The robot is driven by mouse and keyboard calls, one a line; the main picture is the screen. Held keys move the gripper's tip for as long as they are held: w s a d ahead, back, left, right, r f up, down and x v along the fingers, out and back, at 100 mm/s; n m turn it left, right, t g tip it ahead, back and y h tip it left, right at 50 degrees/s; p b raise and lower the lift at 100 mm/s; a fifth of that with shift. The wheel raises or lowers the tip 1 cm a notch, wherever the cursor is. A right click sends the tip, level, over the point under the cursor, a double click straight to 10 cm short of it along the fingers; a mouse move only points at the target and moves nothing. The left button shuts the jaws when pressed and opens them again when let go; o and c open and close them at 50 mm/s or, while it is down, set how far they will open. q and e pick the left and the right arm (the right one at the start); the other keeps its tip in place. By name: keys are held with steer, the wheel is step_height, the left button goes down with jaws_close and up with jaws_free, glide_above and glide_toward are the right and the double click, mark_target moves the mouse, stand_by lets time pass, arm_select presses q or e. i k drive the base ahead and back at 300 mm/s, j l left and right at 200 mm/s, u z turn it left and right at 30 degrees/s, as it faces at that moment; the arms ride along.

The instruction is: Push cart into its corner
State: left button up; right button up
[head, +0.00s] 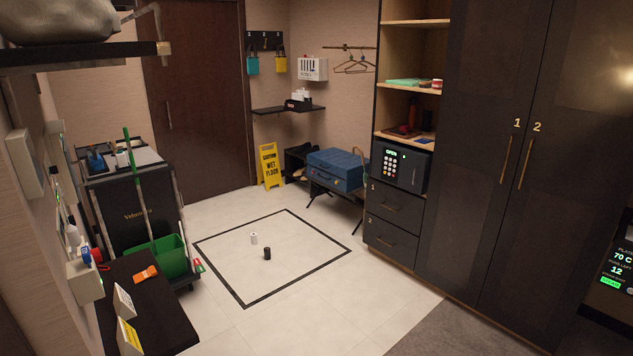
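The cart (130,212) stands at the left against the wall, a dark upright body with lettering on its front. Its top tray (135,160) carries several small bottles and cloths. Neither of my grippers is in view.
A yellow wet floor sign (269,167) and a blue suitcase (337,169) on a rack stand at the back. Dark cabinets (490,150) line the right. A black ledge (146,305) juts out at the front left. The tiled floor around the square is clear.

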mark_target(112, 191)
steer(key=i+u, duration=0.1)
steer(key=i, duration=0.5)
steer(key=i+l, duration=0.1)
steer(key=i, duration=0.45)
steer(key=i+l+u, duration=0.15)
steer(key=i, duration=0.45)
steer(key=i+l, duration=0.1)
steer(key=i, duration=0.45)
steer(key=i+l+u, duration=0.15)
steer(key=i, duration=0.45)
steer(key=i+l+u, duration=0.3)
steer(key=i, duration=0.2)
steer(key=i+l+u, duration=0.25)
steer(key=i, duration=0.2)
steer(key=u, duration=1.4)
